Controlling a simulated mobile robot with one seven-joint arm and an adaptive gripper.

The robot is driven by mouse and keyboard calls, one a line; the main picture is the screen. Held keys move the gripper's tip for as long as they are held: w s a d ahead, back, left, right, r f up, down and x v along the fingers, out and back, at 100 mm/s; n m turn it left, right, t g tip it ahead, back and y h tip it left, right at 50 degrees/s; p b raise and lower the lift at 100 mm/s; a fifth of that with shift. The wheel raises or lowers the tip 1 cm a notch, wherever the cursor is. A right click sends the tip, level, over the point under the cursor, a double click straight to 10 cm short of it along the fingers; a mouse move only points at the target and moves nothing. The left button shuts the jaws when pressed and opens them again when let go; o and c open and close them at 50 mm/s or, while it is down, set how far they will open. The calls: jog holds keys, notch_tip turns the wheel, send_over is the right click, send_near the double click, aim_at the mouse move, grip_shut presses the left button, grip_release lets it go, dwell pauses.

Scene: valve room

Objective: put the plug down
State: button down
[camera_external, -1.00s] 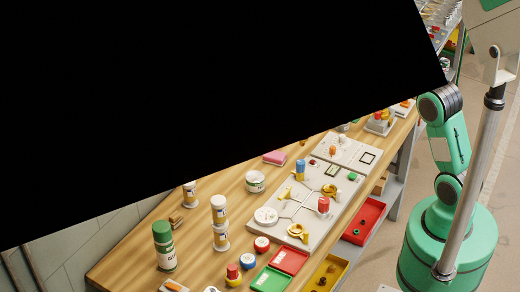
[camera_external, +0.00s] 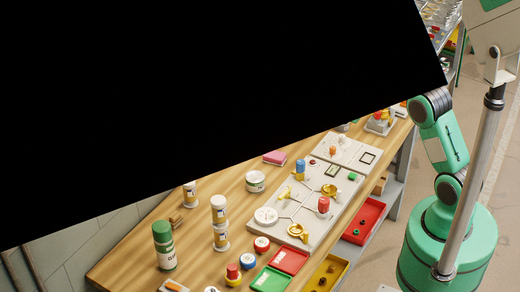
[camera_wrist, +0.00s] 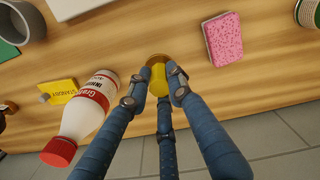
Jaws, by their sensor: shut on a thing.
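My gripper (camera_wrist: 163,78) is shut on a yellow plug (camera_wrist: 160,84) in the wrist view. The plug sits between the fingertips, with a brownish round part (camera_wrist: 158,60) at its far end. It is over the wooden bench top (camera_wrist: 180,30); I cannot tell whether it touches the wood. In the external view a large black area hides my gripper and the plug.
A pink sponge (camera_wrist: 223,40) lies to the right. Bare wood lies between them. The external view shows a valve board (camera_external: 280,238) and several cans and trays.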

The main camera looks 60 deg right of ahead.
jog(key=shift+f, duration=1.75)
jog(key=shift+f, duration=0.1)
jog(key=c, duration=1.6)
grip_release()
jog(key=shift+o, duration=0.2)
notch_tip(320, 180, up, 12)
jog(key=shift+r, duration=0.15)
